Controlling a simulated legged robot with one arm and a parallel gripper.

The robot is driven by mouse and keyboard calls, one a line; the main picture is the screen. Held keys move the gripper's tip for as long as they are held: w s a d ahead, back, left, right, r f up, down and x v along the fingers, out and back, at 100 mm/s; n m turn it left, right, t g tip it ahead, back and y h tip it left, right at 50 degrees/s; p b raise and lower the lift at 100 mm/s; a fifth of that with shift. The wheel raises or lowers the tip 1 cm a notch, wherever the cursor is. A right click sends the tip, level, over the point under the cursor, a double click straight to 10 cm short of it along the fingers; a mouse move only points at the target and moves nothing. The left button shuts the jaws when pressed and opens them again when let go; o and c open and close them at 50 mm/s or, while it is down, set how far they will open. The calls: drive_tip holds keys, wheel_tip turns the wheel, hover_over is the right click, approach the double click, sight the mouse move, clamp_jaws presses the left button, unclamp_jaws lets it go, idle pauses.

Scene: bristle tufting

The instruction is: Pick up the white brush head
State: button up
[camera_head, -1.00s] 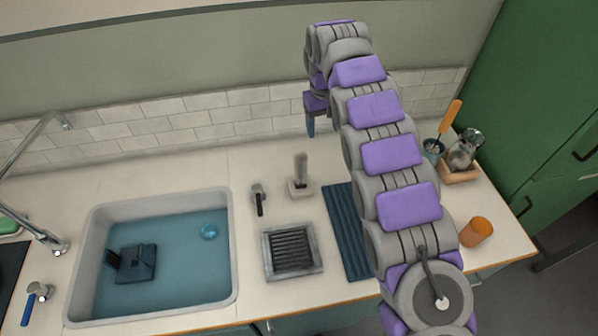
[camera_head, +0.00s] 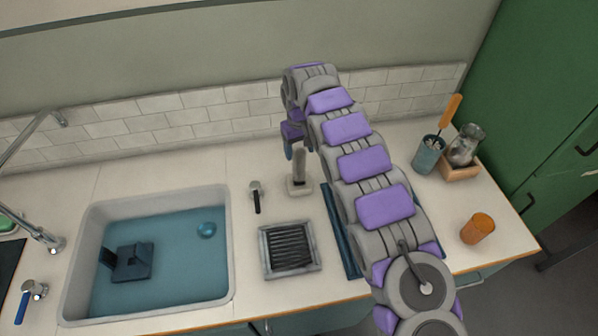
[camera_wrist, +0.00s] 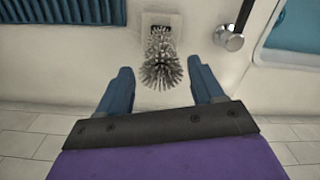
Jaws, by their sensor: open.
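The white brush head (camera_head: 299,163) stands upright in a small pale holder block (camera_head: 300,188) on the counter. In the wrist view I see the brush head (camera_wrist: 160,68) from above, with grey-white bristles spread around it, and the holder (camera_wrist: 161,20) behind it. My gripper (camera_head: 289,153) is beside the brush head's top in the head view, partly hidden by my arm. In the wrist view my gripper (camera_wrist: 160,66) is open, with one blue finger on each side of the bristles. I cannot tell whether either finger touches them.
A black-handled tool (camera_head: 256,197) lies left of the holder. A grey grate (camera_head: 289,272) and a blue ridged mat (camera_head: 345,245) are nearer me. A water-filled sink (camera_head: 223,290) is left. An orange cup (camera_head: 478,228) and a blue cup (camera_head: 428,158) stand right. The tiled wall (camera_head: 240,113) is behind.

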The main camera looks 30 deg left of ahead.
sight(297, 152)
drive_tip(key=shift+a+f, duration=0.2)
drive_tip(key=shift+f, duration=0.55)
drive_tip(key=shift+a+f, duration=0.15)
drive_tip(key=shift+f, duration=0.6)
wheel_tip(297, 152, down, 5)
drive_tip(key=shift+w+d+r+b, duration=0.1)
drive_tip(key=shift+w+d+b, duration=0.05)
drive_tip(key=shift+b, duration=1)
drive_tip(key=shift+c, duration=0.3)
drive_tip(key=c, duration=1.1)
